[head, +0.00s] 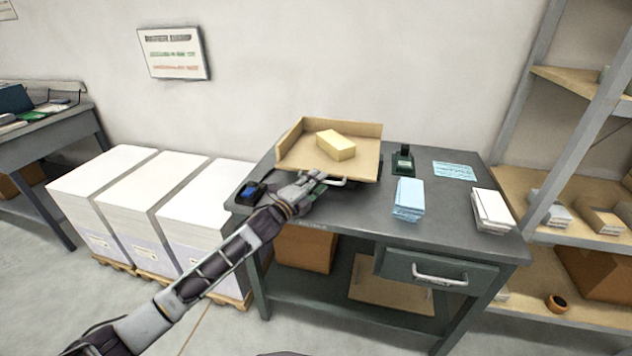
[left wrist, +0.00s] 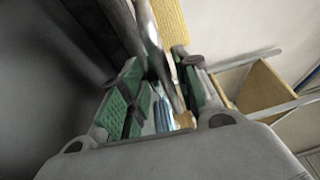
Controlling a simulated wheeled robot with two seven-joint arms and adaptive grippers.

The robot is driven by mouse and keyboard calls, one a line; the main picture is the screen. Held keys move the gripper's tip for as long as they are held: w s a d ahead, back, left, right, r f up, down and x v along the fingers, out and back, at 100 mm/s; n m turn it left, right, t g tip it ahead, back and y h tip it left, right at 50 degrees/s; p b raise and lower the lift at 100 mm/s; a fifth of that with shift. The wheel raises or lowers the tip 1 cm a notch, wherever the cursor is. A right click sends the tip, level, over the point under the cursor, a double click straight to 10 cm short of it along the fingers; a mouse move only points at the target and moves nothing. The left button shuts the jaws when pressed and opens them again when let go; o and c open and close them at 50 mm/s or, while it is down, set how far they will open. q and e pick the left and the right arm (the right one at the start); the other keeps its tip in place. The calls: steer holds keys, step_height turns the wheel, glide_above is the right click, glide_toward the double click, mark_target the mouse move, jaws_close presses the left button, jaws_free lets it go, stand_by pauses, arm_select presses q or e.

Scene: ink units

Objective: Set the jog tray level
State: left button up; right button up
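The jog tray (head: 367,160) is a tan tray with raised walls at its back and left, on a dark base on the grey desk. I cannot tell its exact tilt. A yellow block (head: 336,145) lies on it. A pale metal handle (head: 335,183) shows at its front edge. My left gripper (head: 312,181) is at the tray's front left, beside the handle. In the left wrist view, a metal bar (left wrist: 157,45) runs between the green-padded fingers of the left gripper (left wrist: 165,92), with a gap visible beside it. My right gripper is out of view.
On the desk (head: 360,212) are a dark device with a blue face (head: 250,192), a dark green stamp-like object (head: 403,160), a blue stack (head: 408,197) and a white stack (head: 491,210). Tall paper stacks (head: 205,200) stand left; shelves (head: 570,200) stand right.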

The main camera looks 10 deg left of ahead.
arm_select(q)
steer(key=shift+r, duration=0.15)
steer(key=shift+s+a, duration=0.1)
steer(key=shift+s, duration=0.05)
steer(key=v, duration=1.1)
steer(key=shift+s, duration=0.25)
stand_by(0.5)
steer(key=shift+a, duration=0.15)
steer(key=shift+s+f, duration=0.1)
steer(key=shift+f, duration=0.1)
stand_by(0.3)
